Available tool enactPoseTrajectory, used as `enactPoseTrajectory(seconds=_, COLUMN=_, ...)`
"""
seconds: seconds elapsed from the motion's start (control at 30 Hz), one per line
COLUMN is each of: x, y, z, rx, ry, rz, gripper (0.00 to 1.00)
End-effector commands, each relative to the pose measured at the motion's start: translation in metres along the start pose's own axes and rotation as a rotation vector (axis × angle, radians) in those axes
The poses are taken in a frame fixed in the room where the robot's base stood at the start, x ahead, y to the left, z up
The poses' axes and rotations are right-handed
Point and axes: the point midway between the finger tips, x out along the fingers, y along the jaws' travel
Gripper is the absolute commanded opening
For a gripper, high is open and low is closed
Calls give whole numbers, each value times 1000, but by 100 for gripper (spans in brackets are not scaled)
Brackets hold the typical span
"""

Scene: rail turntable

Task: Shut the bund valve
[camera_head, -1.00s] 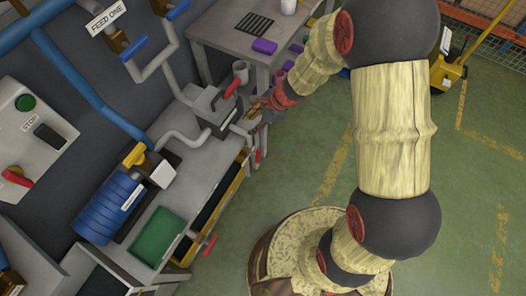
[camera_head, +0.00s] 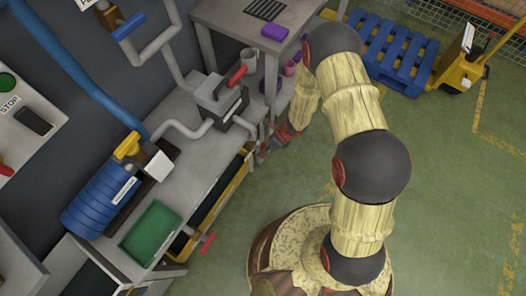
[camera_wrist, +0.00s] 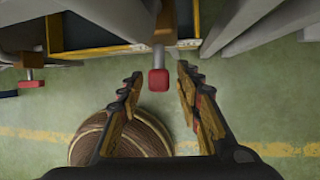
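In the wrist view a red-tipped lever (camera_wrist: 158,80) on a grey stem hangs from the bench front, beside the yellow-edged tray (camera_wrist: 95,52). My gripper (camera_wrist: 158,76) is open, with one finger on each side of the red tip and a gap on both sides. A second red handle (camera_wrist: 31,84) shows at the left, also in the head view (camera_head: 207,243). I cannot tell from any label which is the bund valve. In the head view my gripper (camera_head: 264,152) is low at the bench's front edge and hides the nearer lever.
A grey table (camera_head: 225,18) stands behind. The green floor at the right is clear up to a blue pallet (camera_head: 392,52).

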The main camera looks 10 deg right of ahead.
Motion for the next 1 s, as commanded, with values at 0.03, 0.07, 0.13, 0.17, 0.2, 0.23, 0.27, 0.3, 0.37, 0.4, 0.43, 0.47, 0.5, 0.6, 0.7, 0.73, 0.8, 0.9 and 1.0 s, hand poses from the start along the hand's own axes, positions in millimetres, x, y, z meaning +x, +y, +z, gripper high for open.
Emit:
enactPoseTrajectory(seconds=0.03, x=8, y=0, z=-1, rx=-1, ry=1, rz=1, gripper=35)
enactPoseTrajectory(seconds=0.07, x=11, y=0, z=-1, rx=-2, ry=1, rz=1, gripper=35)
enactPoseTrajectory(seconds=0.13, x=15, y=0, z=0, rx=-2, ry=0, rz=1, gripper=35)
enactPoseTrajectory(seconds=0.17, x=16, y=0, z=0, rx=-2, ry=0, rz=0, gripper=35)
enactPoseTrajectory(seconds=0.2, x=18, y=0, z=0, rx=-2, ry=0, rz=0, gripper=35)
enactPoseTrajectory(seconds=0.23, x=18, y=0, z=0, rx=-2, ry=0, rz=0, gripper=35)
enactPoseTrajectory(seconds=0.27, x=18, y=0, z=0, rx=-2, ry=0, rz=0, gripper=35)
enactPoseTrajectory(seconds=0.3, x=18, y=0, z=0, rx=-2, ry=0, rz=0, gripper=35)
enactPoseTrajectory(seconds=0.37, x=18, y=0, z=0, rx=-2, ry=0, rz=0, gripper=35)
enactPoseTrajectory(seconds=0.4, x=18, y=0, z=0, rx=-2, ry=0, rz=0, gripper=35)
enactPoseTrajectory(seconds=0.43, x=18, y=0, z=0, rx=-2, ry=0, rz=0, gripper=35)
enactPoseTrajectory(seconds=0.47, x=18, y=0, z=0, rx=-2, ry=0, rz=0, gripper=35)
enactPoseTrajectory(seconds=0.5, x=18, y=0, z=0, rx=-2, ry=0, rz=0, gripper=34)
enactPoseTrajectory(seconds=0.6, x=18, y=0, z=0, rx=-2, ry=0, rz=0, gripper=28)
enactPoseTrajectory(seconds=0.7, x=18, y=0, z=0, rx=-2, ry=0, rz=0, gripper=22)
enactPoseTrajectory(seconds=0.73, x=18, y=0, z=0, rx=-2, ry=0, rz=0, gripper=21)
enactPoseTrajectory(seconds=0.8, x=18, y=0, z=0, rx=-2, ry=0, rz=0, gripper=17)
enactPoseTrajectory(seconds=0.9, x=18, y=0, z=0, rx=-2, ry=0, rz=0, gripper=11)
enactPoseTrajectory(seconds=1.0, x=18, y=0, z=0, rx=-2, ry=0, rz=0, gripper=5)
